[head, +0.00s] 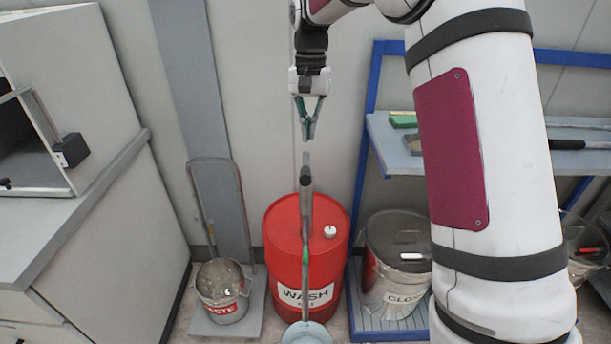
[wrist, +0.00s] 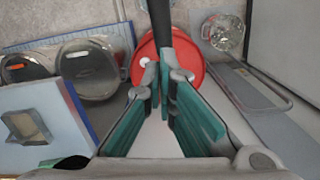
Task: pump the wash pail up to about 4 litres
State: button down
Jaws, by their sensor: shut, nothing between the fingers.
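The red drum (head: 272,240) labelled WASH stands on the floor against the wall, with a white cap on its top; it also shows in the wrist view (wrist: 196,70). A dark upright handle (head: 306,185) with a thin rod and green band stands in front of the drum. A pale grey round piece (head: 306,334) is cut off at the bottom edge; I cannot tell whether it is the wash pail. My gripper (head: 307,136) is shut and empty, above the handle in the head view. In the wrist view, a black bar (wrist: 160,25) shows beyond the fingertips. No litre reading is visible.
A small metal pail (head: 222,290) with a red, partly readable label stands left of the drum. A lidded metal bucket (head: 386,262) stands right of it. A blue-framed shelf (head: 392,160) holds a green block (head: 403,120). A cabinet (head: 85,190) fills the left side.

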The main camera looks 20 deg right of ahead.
jog(key=shift+w+r, duration=0.1)
jog(key=shift+r, duration=0.9)
jog(key=s+a+r+n+t, duration=0.1)
jog(key=s+r, duration=0.3)
jog(key=s, duration=0.4)
jog(key=s+r+n+t, duration=0.1)
jog(key=s+r+t, duration=0.1)
jog(key=s+r, duration=0.5)
jog(key=s+f+n+t, duration=0.1)
jog(key=s+f, duration=0.2)
jog(key=s, duration=0.7)
jog(key=s+f+n+t, duration=0.1)
jog(key=s+f, duration=0.3)
jog(key=s, duration=0.6)
jog(key=shift+s+f+n+t+h, duration=0.2)
jog(key=shift+n+t+h, duration=0.1)
jog(key=shift+n, duration=0.3)
